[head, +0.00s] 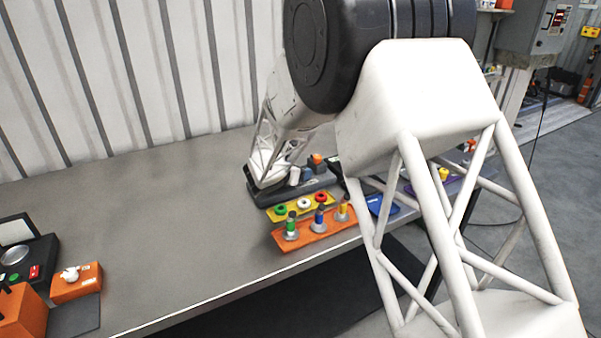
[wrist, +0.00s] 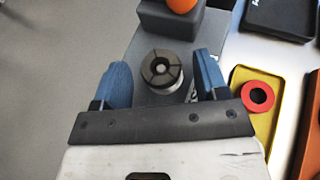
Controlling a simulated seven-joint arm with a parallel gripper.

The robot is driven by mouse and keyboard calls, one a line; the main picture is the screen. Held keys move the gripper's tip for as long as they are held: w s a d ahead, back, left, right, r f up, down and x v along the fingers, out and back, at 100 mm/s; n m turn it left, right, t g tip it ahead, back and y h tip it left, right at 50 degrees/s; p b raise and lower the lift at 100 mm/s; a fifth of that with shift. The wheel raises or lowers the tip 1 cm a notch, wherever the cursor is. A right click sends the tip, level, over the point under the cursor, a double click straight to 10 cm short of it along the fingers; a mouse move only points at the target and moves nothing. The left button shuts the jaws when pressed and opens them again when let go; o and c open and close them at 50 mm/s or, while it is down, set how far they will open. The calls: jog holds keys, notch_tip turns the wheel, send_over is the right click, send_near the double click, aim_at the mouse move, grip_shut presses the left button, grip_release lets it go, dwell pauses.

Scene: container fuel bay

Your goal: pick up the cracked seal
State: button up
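Ring-shaped seals lie on a yellow tray (head: 313,209): a green ring (head: 281,209), a white ring (head: 304,203) and a red ring (head: 325,197). I cannot make out a crack on any of them. In the wrist view, the red ring (wrist: 258,96) lies on the yellow tray (wrist: 241,77), just right of my gripper. My gripper (wrist: 163,78) is open. Its two blue fingers stand on either side of a dark, round, slotted part (wrist: 161,71) on a grey base. In the head view, my arm partly hides this area.
An orange tray (head: 270,239) with several upright fittings stands in front of the yellow tray. A dark block with an orange top (wrist: 170,18) is beyond the round part. Orange boxes (head: 77,287) stand at the left. The table's middle (head: 170,220) is clear.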

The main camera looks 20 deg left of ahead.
jog(key=c, duration=0.9)
jog(key=shift+o, duration=0.2)
notch_tip(320, 180, up, 10)
jog(key=shift+d, duration=0.1)
dwell(0.6)
